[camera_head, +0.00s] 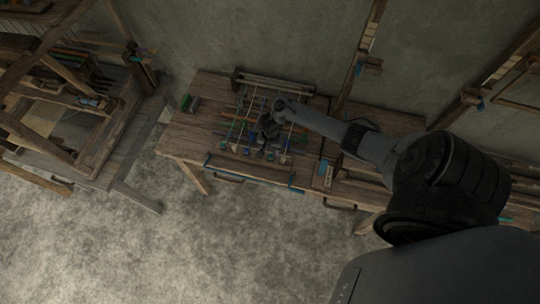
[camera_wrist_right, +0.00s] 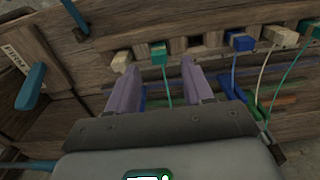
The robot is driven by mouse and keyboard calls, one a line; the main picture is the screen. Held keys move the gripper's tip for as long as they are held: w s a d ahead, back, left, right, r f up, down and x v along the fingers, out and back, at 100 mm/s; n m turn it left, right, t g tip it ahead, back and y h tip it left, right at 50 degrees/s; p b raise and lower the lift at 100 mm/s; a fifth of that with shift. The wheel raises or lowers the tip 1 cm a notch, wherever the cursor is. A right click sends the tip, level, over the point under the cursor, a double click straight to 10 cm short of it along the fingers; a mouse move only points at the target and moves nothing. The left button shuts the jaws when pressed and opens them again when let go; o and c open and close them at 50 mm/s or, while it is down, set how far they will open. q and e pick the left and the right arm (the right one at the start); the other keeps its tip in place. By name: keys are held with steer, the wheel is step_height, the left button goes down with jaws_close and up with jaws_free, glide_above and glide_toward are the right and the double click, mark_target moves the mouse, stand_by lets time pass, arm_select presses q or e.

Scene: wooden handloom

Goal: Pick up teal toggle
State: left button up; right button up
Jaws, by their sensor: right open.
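A row of small coloured toggles sits along a wooden rail in the right wrist view. A teal-green toggle (camera_wrist_right: 158,53) with a green cord is just beyond the gap between my right fingertips, apart from them. A cream toggle (camera_wrist_right: 121,61) is left of it, blue (camera_wrist_right: 240,42) and cream (camera_wrist_right: 280,36) toggles are right of it, and another green toggle (camera_wrist_right: 312,28) is at the right edge. My right gripper (camera_wrist_right: 157,72) is open and empty; in the head view it hangs over the wooden table (camera_head: 180,143). My left gripper is not in view.
A teal-blue handle (camera_wrist_right: 32,88) and a blue bar (camera_wrist_right: 74,15) stand out from the wood at left in the wrist view. A wooden loom (camera_head: 120,150) stands at left in the head view. The floor (camera_head: 220,240) in front of the table is clear.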

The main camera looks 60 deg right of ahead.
mark_target(271, 155)
step_height(271, 155, down, 4)
steer(key=shift+f+b, duration=0.25)
steer(key=shift+b, duration=0.55)
steer(key=shift+f, duration=0.4)
steer(key=shift+c, duration=0.5)
jaws_close()
